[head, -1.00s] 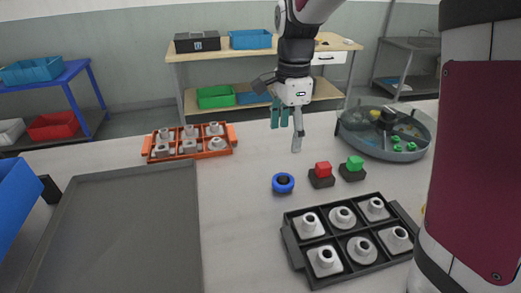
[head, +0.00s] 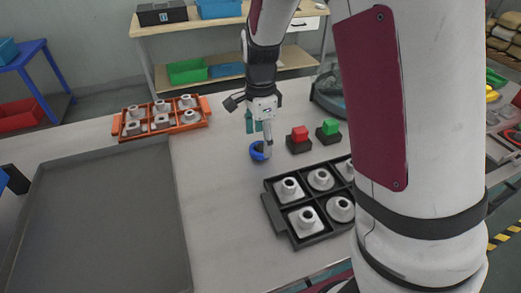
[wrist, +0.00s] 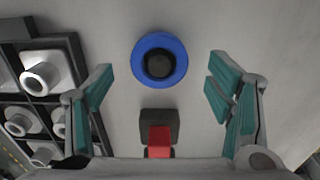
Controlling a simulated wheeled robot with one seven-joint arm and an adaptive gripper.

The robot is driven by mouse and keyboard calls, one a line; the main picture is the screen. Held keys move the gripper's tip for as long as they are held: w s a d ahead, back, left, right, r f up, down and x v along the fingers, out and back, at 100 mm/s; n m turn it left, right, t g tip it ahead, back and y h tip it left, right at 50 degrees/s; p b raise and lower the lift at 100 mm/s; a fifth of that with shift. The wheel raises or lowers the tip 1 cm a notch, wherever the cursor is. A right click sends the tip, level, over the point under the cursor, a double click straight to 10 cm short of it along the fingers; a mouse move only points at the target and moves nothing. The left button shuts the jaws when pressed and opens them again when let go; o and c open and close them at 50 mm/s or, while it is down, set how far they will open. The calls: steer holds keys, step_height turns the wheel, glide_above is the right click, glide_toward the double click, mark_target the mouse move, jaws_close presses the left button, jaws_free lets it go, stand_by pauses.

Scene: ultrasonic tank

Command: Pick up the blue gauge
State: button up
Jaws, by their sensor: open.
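The blue gauge (head: 257,151) is a round blue ring with a dark centre, lying on the pale table. In the wrist view the blue gauge (wrist: 176,49) lies flat and uncovered, ahead of and between the two fingers. My gripper (head: 259,136) is open and empty, pointing down close over the gauge in the head view, where its fingers partly cover it. In the wrist view my gripper (wrist: 160,85) shows its teal finger pads spread wide on both sides, apart from the gauge.
A dark tray of pale fittings (head: 275,212) is nearby, an orange tray (head: 127,136) behind left. A large grey tray (head: 100,230) fills the left.

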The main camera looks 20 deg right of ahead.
steer(key=shift+f, duration=1.25)
steer(key=c, duration=1.5)
steer(key=shift+o, duration=0.2)
steer(key=shift+r, duration=0.1)
